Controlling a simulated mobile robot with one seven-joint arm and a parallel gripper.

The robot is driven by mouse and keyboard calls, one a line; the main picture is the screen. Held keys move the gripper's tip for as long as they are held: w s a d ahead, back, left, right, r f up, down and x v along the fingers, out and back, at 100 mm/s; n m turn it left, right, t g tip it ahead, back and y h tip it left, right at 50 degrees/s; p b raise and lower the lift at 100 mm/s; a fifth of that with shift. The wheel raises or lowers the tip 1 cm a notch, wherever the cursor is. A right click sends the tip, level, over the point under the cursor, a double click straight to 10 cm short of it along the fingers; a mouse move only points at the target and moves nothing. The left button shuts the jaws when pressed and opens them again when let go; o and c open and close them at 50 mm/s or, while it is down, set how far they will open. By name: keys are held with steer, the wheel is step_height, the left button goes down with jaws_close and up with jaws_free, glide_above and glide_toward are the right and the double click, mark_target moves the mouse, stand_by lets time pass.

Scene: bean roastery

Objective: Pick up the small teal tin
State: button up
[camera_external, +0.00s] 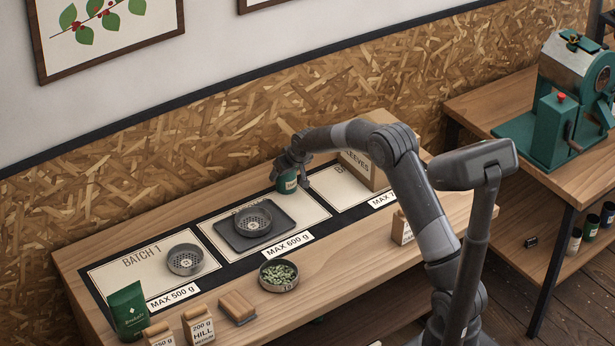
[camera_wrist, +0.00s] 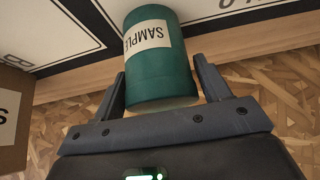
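The small teal tin (camera_external: 287,184) is at the back of the counter, by the back right corner of the middle card. In the wrist view the tin (camera_wrist: 160,72) fills the space between my fingers, its pale SAMPLE label facing up in the picture. My gripper (camera_external: 291,176) reaches down around the tin. In the wrist view my gripper (camera_wrist: 160,66) has one finger along each side of the tin, very close to it. I cannot tell whether both fingers press on it, or whether the tin rests on the counter.
A cardboard sleeves box (camera_external: 365,168) stands just right of my gripper; it also shows in the wrist view (camera_wrist: 12,140). A dark tray (camera_external: 228,238) with a round sieve lies left of the tin. A bowl of green beans (camera_external: 279,285) sits nearer the front.

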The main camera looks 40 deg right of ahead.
steer(key=c, duration=0.8)
steer(key=shift+o, duration=0.2)
